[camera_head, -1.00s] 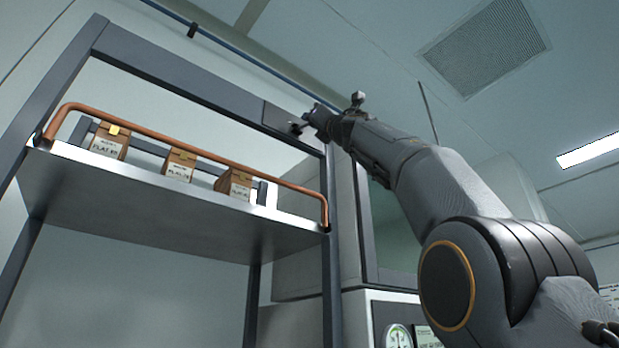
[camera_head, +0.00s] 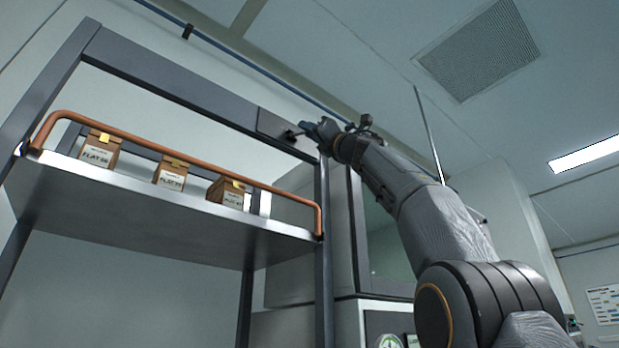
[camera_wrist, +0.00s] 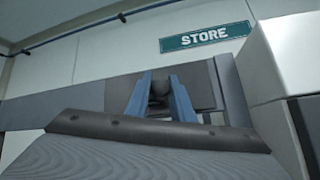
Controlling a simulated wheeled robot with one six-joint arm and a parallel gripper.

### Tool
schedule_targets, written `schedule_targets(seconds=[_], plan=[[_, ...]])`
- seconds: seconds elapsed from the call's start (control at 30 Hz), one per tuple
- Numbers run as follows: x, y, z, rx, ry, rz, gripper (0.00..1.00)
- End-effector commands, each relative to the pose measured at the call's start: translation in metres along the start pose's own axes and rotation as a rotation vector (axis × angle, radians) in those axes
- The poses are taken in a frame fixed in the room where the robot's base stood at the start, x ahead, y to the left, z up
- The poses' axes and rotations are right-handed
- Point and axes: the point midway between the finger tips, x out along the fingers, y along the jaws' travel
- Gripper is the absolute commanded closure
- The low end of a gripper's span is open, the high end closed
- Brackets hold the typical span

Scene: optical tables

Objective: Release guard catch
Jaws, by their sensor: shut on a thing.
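The guard catch shows as a dark knob (camera_wrist: 160,90) in front of a dark plate (camera_head: 272,124) at the right end of the rack's top beam. My gripper (camera_head: 304,127) reaches it from the right in the head view. In the wrist view its two blue fingers (camera_wrist: 161,98) are shut on the knob, one on each side. The copper guard rail (camera_head: 180,157) runs along the front of the shelf (camera_head: 140,185), in front of the boxes. The catch's mechanism behind the plate cannot be seen.
Several brown boxes stand on the shelf: a left one (camera_head: 99,150), a middle one (camera_head: 171,174) and a right one (camera_head: 228,193). The rack's right post (camera_head: 324,260) is below my gripper. A green STORE sign (camera_wrist: 205,37) hangs on the wall behind.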

Motion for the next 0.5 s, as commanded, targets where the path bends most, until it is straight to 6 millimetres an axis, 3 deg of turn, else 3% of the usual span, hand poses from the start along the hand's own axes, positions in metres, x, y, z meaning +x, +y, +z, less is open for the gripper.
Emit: schedule_targets(seconds=[0.03,0.13,0.5], plan=[[0.0001,-0.0014,-0.0016,0.001,0.002,-0.001,0.77],[0.0001,-0.0012,-0.0013,0.001,0.001,-0.002,0.61],[-0.0021,-0.0007,-0.0006,0.0,0.0,-0.001,0.61]])
